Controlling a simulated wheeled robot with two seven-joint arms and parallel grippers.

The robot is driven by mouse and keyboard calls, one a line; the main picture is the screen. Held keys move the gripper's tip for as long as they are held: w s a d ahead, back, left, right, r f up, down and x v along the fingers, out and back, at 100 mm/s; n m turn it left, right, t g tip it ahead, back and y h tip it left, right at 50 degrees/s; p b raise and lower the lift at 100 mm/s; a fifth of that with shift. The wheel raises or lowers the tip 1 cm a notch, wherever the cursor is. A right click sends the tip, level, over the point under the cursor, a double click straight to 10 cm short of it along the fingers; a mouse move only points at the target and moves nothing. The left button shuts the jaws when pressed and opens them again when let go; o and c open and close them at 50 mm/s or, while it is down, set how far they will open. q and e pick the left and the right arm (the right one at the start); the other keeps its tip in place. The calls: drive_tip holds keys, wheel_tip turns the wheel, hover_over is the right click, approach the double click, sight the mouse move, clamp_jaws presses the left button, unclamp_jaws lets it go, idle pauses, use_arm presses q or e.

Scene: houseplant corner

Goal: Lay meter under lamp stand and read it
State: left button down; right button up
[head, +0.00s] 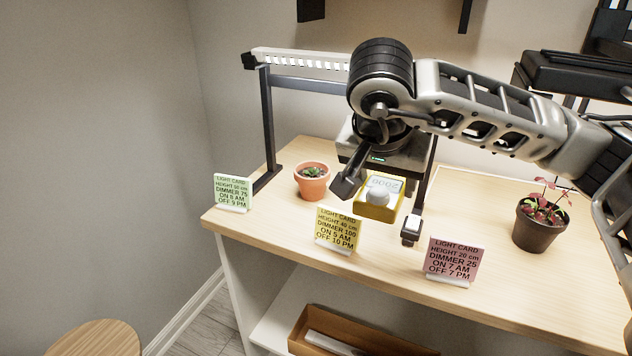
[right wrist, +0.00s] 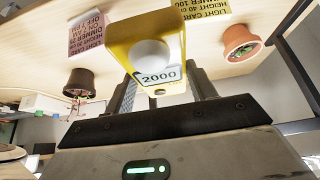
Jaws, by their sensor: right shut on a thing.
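The yellow light meter (head: 378,211) has a white dome and a grey display, and it shows in the right wrist view (right wrist: 120,42) with the display reading 2000. My right gripper (head: 372,188) is shut on it, just above or at the tabletop; I cannot tell whether it touches the wood. The lamp stand (head: 267,125) has dark posts and a lit white bar (head: 300,61) across the top. The meter is between its two posts, towards the right one, with my arm hiding part of the bar. My left gripper is out of view.
A terracotta pot (head: 312,186) with a small plant stands left of the meter. Green (head: 233,191), yellow (head: 338,231) and pink (head: 453,261) light cards stand along the front edge. A brown pot (head: 540,228) with a reddish plant is at the right.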

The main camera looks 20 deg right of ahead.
drive_tip(key=w+d+f, duration=0.1)
drive_tip(key=w+f, duration=0.2)
drive_tip(key=w, duration=0.1)
drive_tip(key=w+d+f, duration=0.2)
drive_tip(key=w+f, duration=0.1)
drive_tip(key=w, duration=0.1)
drive_tip(key=w+d+f, duration=0.1)
drive_tip(key=w+f, duration=0.2)
drive_tip(key=w, duration=0.1)
drive_tip(key=shift+w+d+b, duration=0.25)
drive_tip(key=shift+w+b, duration=0.05)
drive_tip(key=shift+b, duration=0.1)
drive_tip(key=shift+w+f, duration=0.1)
drive_tip(key=shift+f, duration=0.05)
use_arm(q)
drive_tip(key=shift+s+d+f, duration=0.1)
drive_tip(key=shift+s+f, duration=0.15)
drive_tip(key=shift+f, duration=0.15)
use_arm(e)
drive_tip(key=shift+w+d+f, duration=0.1)
drive_tip(key=shift+f, duration=0.75)
drive_tip(key=shift+w+d+f, duration=0.1)
drive_tip(key=shift+f, duration=0.75)
drive_tip(key=shift+f, duration=0.1)
drive_tip(key=o, duration=1.2)
drive_tip(key=shift+f, duration=0.1)
drive_tip(key=shift+c, duration=0.2)
